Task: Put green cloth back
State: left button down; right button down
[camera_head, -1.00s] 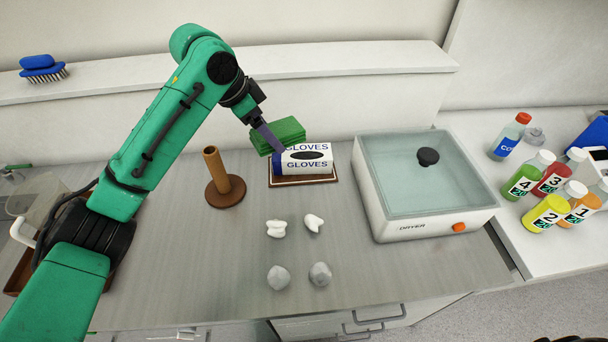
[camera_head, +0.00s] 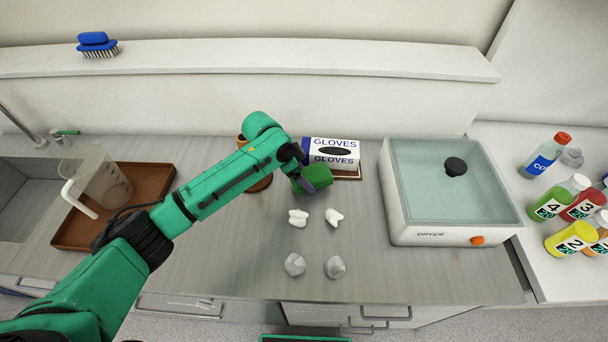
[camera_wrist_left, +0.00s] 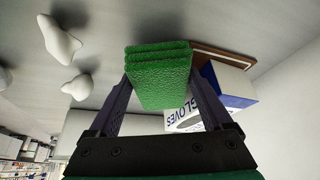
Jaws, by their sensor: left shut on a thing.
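The green cloth (camera_head: 318,178) is a folded, thick pad. My left gripper (camera_head: 303,181) is shut on it, in front of the glove box in the head view. In the left wrist view the green cloth (camera_wrist_left: 158,75) sits between the two fingers of the left gripper (camera_wrist_left: 160,98). Whether the cloth touches the counter cannot be told. My right gripper is not in view.
The glove box (camera_head: 333,153) stands on a brown base just behind the cloth. White and grey lumps (camera_head: 298,218) lie in front. A dryer (camera_head: 400,225) stands right. A brown tray (camera_head: 150,178) with a jug (camera_head: 97,183) is left. A blue brush (camera_head: 97,43) rests on the ledge.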

pick_arm(q)
jog(key=shift+f, duration=0.45)
jog(key=shift+w, duration=0.1)
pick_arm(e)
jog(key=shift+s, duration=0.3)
pick_arm(q)
jog(key=shift+f, duration=0.3)
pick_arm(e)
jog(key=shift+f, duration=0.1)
pick_arm(q)
grip_release()
jog(key=shift+r, duration=0.3)
jog(key=b+v, duration=0.2)
jog(key=v, duration=1)
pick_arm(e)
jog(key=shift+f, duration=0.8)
pick_arm(q)
jog(key=shift+d+r, duration=0.1)
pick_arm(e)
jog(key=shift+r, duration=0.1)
